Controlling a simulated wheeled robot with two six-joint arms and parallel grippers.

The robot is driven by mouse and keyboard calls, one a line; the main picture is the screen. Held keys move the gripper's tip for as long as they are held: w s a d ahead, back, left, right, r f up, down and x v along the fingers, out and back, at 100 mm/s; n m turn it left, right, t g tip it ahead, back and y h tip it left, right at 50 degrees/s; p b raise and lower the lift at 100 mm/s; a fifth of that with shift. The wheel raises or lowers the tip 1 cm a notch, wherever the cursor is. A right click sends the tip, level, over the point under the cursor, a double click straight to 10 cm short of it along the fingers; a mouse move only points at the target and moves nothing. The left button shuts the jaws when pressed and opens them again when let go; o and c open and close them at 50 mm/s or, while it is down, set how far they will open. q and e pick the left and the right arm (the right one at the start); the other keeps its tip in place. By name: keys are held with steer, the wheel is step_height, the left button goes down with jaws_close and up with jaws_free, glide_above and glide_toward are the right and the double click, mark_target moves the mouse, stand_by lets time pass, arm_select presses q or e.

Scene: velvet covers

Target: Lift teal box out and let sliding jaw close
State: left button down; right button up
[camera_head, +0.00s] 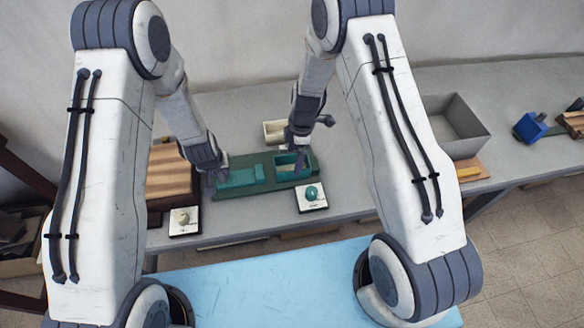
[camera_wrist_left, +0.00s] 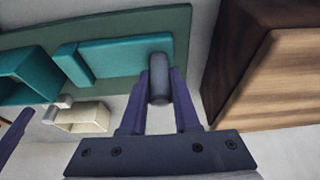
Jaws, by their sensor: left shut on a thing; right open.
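A green base (camera_head: 277,186) lies on the grey bench with a teal sliding jaw (camera_head: 240,177) on its left part. The teal box (camera_head: 281,171), open at the top, sits at the base's right part. In the left wrist view, my left gripper (camera_wrist_left: 158,88) is shut on the jaw's dark grey round handle (camera_wrist_left: 158,72). The sliding jaw (camera_wrist_left: 110,60) and the teal box (camera_wrist_left: 28,70) show there too, with the jaw's upright plate near the box. My right gripper (camera_head: 299,161) is open at the teal box; whether its fingers touch the box walls I cannot tell.
A cream tray (camera_head: 273,131) stands just behind the box. A wooden block (camera_head: 170,178) is close left of the base. White plates with a cream knob (camera_head: 182,217) and a teal knob (camera_head: 311,193) lie in front. A grey bin (camera_head: 470,146) stands farther right.

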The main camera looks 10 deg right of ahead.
mark_target(292, 165)
steer(key=f, duration=0.2)
steer(key=a+f, duration=0.1)
steer(key=f, duration=0.1)
steer(key=c, duration=1.2)
steer(key=shift+r, duration=7.55)
